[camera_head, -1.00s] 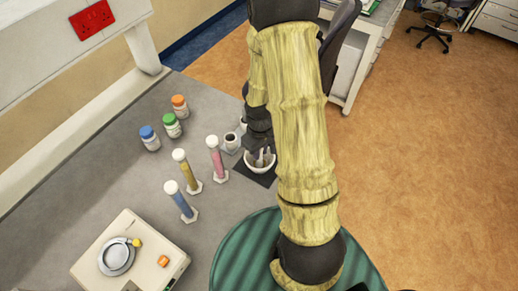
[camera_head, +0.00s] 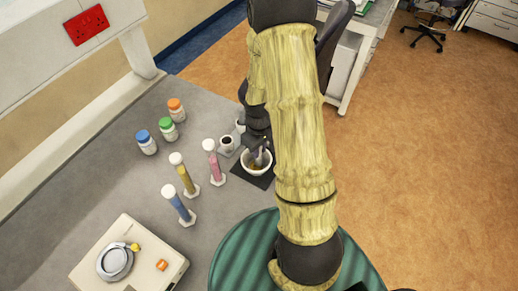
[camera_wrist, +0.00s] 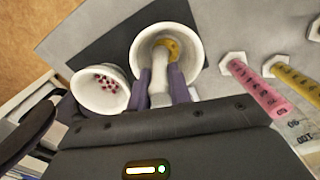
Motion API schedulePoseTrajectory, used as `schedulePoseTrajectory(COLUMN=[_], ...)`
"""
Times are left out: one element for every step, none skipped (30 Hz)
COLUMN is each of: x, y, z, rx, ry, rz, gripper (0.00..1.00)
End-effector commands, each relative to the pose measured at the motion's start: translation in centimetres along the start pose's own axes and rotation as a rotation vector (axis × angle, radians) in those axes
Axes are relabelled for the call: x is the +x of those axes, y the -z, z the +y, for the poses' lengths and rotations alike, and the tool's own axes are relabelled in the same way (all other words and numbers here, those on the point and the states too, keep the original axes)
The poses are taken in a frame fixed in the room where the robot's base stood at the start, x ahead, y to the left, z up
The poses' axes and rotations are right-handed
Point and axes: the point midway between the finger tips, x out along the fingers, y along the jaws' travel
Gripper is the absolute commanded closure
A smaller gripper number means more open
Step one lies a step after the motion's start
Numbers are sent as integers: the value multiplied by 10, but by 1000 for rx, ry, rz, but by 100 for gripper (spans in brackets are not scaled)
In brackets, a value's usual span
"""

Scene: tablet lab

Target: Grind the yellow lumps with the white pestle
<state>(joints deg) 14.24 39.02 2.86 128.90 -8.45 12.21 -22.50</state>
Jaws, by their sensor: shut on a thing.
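A white mortar (camera_head: 246,170) stands on a dark square mat (camera_head: 237,170) near the far edge of the bench; it also shows in the wrist view (camera_wrist: 138,49). Yellow matter (camera_wrist: 174,47) lies inside the mortar, and how far it is broken up is too small to tell. My gripper (camera_wrist: 165,84) is shut on the white pestle (camera_wrist: 160,72), with a finger on each side of it. The pestle points into the mortar, and its tip is at or over the yellow matter; contact is unclear. In the head view my gripper (camera_head: 261,155) is at the mortar, partly behind my arm.
A white cup with dark red bits (camera_wrist: 97,88) stands close beside the mortar. Pink (camera_head: 215,165), yellow (camera_head: 184,176) and blue (camera_head: 180,207) tubes stand to the left. Capped jars (camera_head: 146,143) and a balance (camera_head: 128,265) are farther off.

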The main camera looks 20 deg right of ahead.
Motion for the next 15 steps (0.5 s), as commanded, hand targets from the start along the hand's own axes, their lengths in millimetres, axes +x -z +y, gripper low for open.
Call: schedulePoseTrajectory(x=[0,0,0,0,0,0,1,1,1,2,2,2,2,2,2], y=[0,0,0,0,1,2,3,4,6,7,8,8,9,9,9], z=[0,0,0,0,0,-1,-1,-1,-2,-2,-3,-3,-3,-3,-3], rx=[0,0,0,0,0,-1,-1,-1,-2,-1,-1,0,0,0,0], ry=[0,0,0,0,0,0,0,0,0,0,0,0,1,1,1], rz=[0,0,0,0,0,0,0,0,0,0,0,0,0,-1,-1], gripper=[100,100,100,100,100,100,100,100,100,100,100,100,100,100,100])
